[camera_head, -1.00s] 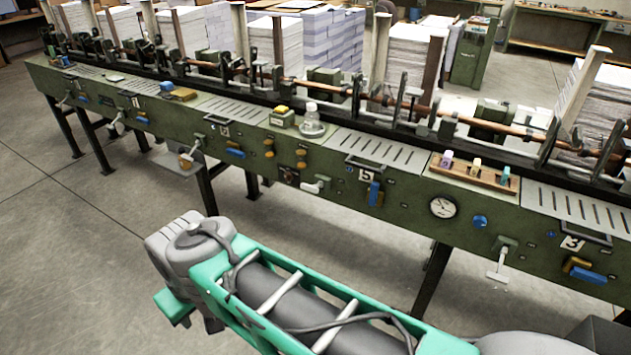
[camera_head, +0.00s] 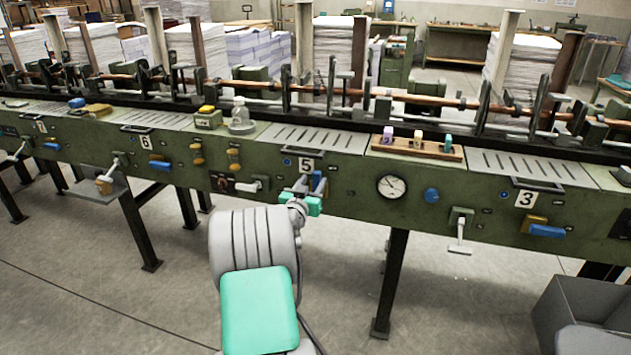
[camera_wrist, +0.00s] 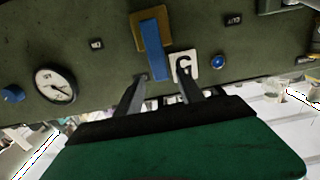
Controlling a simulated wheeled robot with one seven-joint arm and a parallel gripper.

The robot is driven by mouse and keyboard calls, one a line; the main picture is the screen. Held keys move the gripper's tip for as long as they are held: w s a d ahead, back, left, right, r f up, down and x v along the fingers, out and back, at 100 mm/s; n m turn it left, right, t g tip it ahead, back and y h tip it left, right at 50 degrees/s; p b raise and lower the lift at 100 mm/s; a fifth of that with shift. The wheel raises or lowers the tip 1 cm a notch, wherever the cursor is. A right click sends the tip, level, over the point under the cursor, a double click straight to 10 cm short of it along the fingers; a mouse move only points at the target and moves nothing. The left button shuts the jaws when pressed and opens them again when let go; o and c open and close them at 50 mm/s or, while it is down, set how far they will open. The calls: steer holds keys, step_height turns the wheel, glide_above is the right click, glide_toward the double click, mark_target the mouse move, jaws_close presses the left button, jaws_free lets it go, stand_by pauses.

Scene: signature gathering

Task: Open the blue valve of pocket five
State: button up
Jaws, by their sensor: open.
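The number 5 plate (camera_head: 311,166) is on the front of the green machine. Beside it is the blue valve (camera_head: 318,183), an upright bar partly hidden by my gripper (camera_head: 307,203) in the head view. The wrist view shows the blue valve (camera_wrist: 152,50) in front of an ochre piece (camera_wrist: 147,20), with the plate (camera_wrist: 184,64) at its right, upside down. My gripper (camera_wrist: 160,76) is open. The lower end of the valve appears between its fingertips, nearer the left one. I cannot tell whether either finger touches it.
A gauge (camera_head: 391,187) and a blue knob (camera_head: 431,195) sit right of pocket five. A white lever (camera_head: 250,184) is on its left. The blue valves of pocket six (camera_head: 157,163) and pocket three (camera_head: 547,231) lie level. A grey bin (camera_head: 580,300) stands at lower right.

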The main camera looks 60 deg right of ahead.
mark_target(316, 177)
steer(key=d, duration=0.3)
steer(key=shift+w+d, duration=0.25)
steer(key=shift+w, duration=0.05)
steer(key=shift+c, duration=0.2)
jaws_close()
stand_by(1.0)
